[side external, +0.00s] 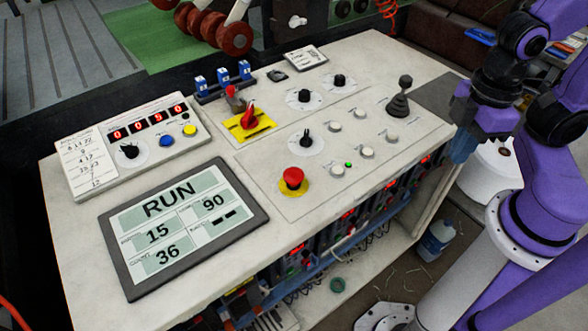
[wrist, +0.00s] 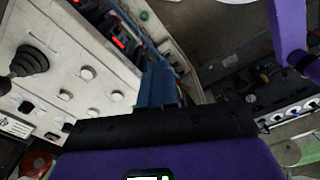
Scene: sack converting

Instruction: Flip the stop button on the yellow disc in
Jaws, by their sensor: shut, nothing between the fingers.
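The red mushroom-shaped stop button (side external: 292,177) stands on a round yellow disc (side external: 302,194) near the front edge of the control panel. My gripper (side external: 461,148) is at the right of the side view, beyond the panel's right edge and well away from the button. Its blue fingers (wrist: 163,88) also show in the wrist view, shut with nothing held. They point down past the panel's side. I cannot make out the stop button in the wrist view.
A black joystick (side external: 399,100) stands at the panel's right. A red rotary handle on a yellow square plate (side external: 250,124) is behind the button. Several white push buttons and black knobs lie nearby. A screen (side external: 176,224) reading RUN is at the front left.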

